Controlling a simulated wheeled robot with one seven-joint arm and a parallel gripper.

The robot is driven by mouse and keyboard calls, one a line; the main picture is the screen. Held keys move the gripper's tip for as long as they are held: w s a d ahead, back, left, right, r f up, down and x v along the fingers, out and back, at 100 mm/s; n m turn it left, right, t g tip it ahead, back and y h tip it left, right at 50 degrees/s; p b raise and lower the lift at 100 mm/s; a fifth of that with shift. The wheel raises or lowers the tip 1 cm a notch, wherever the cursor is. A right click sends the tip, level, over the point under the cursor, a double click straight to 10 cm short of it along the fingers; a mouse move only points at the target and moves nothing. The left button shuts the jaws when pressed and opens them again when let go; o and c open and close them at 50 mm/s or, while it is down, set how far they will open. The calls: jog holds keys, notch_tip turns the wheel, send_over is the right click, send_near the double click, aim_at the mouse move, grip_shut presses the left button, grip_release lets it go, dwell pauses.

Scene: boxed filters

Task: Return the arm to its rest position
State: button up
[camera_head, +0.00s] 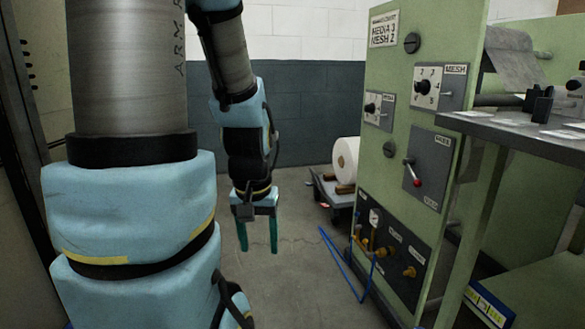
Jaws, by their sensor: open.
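My arm with light-blue joint covers fills the left of the head view, and its forearm hangs down near the middle. My gripper (258,236) points downward at the forearm's end. Its two green fingers are apart, with only the grey floor visible between them. It holds nothing and touches nothing that I can see.
A green machine (395,150) with dials, a lever and hose fittings stands on the right, with a grey metal table (530,130) beside it. A white roll (346,158) rests on a low cart (328,190). A blue hose (342,266) lies on the floor. Floor around my gripper is clear.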

notch_tip(320, 180, up, 25)
jog(key=p, duration=2.3)
jog(key=shift+f, duration=0.15)
